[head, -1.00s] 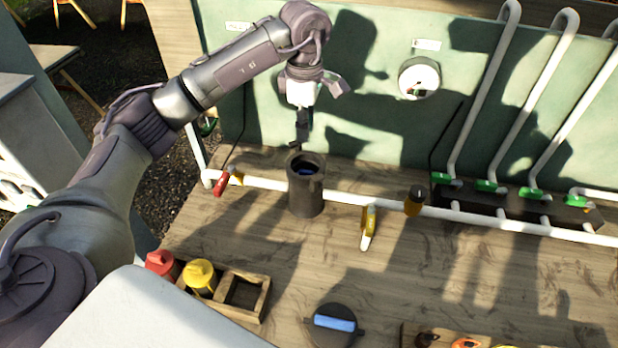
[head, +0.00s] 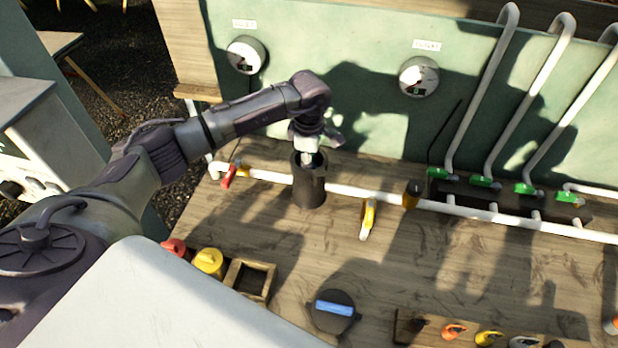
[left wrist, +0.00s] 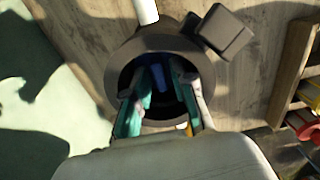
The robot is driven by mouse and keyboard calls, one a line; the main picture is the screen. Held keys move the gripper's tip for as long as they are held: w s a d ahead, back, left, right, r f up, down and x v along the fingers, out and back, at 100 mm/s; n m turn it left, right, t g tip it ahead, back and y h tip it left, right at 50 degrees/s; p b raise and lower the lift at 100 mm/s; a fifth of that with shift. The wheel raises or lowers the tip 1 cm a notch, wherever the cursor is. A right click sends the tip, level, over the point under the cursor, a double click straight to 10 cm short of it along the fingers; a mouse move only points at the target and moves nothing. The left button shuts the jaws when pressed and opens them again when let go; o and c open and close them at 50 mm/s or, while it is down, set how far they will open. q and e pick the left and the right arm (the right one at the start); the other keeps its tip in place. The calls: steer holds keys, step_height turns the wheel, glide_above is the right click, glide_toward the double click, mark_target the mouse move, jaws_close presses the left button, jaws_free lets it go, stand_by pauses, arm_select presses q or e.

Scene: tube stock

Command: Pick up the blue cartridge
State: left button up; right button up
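The blue cartridge (left wrist: 158,76) shows in the left wrist view as a blue part deep inside a dark round housing (left wrist: 118,68). In the head view the housing (head: 309,188) stands upright on the wooden bench, on the white pipe line, and the cartridge is hidden there. My left gripper (left wrist: 160,88) points down into the housing's open mouth. Its two teal-lined fingers are apart, one on each side of the blue part; no firm contact can be made out. In the head view the left gripper (head: 308,158) is at the housing's rim, its fingertips hidden. My right gripper is not in view.
A wooden tray (head: 268,283) with a red (head: 175,247) and a yellow cartridge (head: 209,262) and an empty compartment stands at lower left. A dark lid with a blue bar (head: 335,309) lies in front. A red-handled valve (head: 229,176) and a yellow-handled valve (head: 368,217) flank the housing.

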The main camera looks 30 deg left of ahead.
arm_select(q)
jaws_close()
stand_by(0.3)
steer(key=shift+r, duration=0.2)
step_height(320, 180, up, 18)
steer(key=b, duration=0.5)
steer(key=shift+f+b, duration=0.15)
steer(key=shift+b, duration=0.15)
